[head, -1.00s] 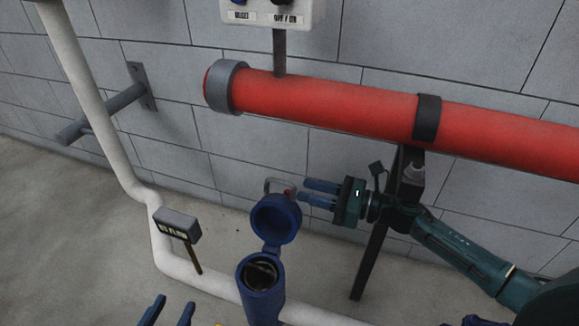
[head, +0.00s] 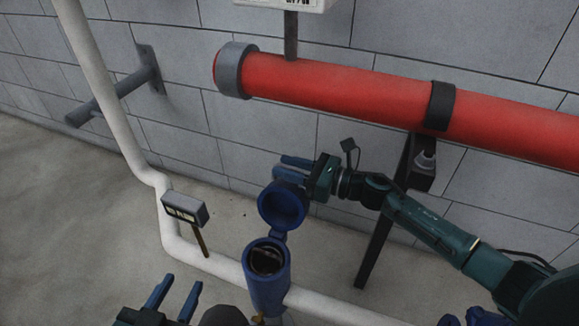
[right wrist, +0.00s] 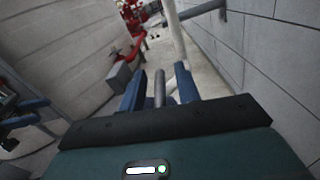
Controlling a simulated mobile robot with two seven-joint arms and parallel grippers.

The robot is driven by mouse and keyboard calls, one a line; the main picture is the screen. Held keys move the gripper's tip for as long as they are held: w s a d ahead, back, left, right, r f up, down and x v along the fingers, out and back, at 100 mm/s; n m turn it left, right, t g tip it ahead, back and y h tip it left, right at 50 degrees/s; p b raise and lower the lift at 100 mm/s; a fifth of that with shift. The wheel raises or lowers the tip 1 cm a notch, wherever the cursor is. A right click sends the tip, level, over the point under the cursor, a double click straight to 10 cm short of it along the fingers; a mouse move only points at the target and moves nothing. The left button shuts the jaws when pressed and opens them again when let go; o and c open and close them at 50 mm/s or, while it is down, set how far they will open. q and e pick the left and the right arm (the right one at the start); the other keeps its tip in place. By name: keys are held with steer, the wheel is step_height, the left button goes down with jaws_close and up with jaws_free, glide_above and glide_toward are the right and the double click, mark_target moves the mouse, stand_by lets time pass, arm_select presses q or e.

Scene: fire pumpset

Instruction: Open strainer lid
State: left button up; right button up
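The blue strainer (head: 267,290) stands on the white pipe at lower middle in the head view. Its round lid (head: 284,206) is swung up on its hinge, and the dark strainer mouth (head: 266,260) is uncovered. My right gripper (head: 288,167) is just above and behind the lid's top edge, its blue fingers apart; contact with the lid cannot be told. In the right wrist view, its open fingers (right wrist: 160,88) have a grey bar between them that I cannot identify. The lid handle is hidden. My left gripper (head: 176,298) is open and empty at the lower left.
A thick red pipe (head: 340,95) runs along the block wall above my right arm, on a dark support post (head: 385,225). A white pipe (head: 110,100) bends down at left and runs along the floor. A small sign (head: 185,208) stands near it.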

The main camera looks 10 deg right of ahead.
jaws_close()
stand_by(0.3)
arm_select(q)
steer(key=shift+w+d+t+b, duration=0.15)
steer(key=shift+t+b, duration=0.25)
steer(key=shift+b, duration=0.1)
arm_select(e)
steer(key=s+a+r+n, duration=0.1)
steer(key=s+a+n, duration=0.2)
steer(key=s+n, duration=0.1)
steer(key=shift+s+a+r, duration=0.2)
steer(key=shift+s+r, duration=0.05)
steer(key=shift+s, duration=0.3)
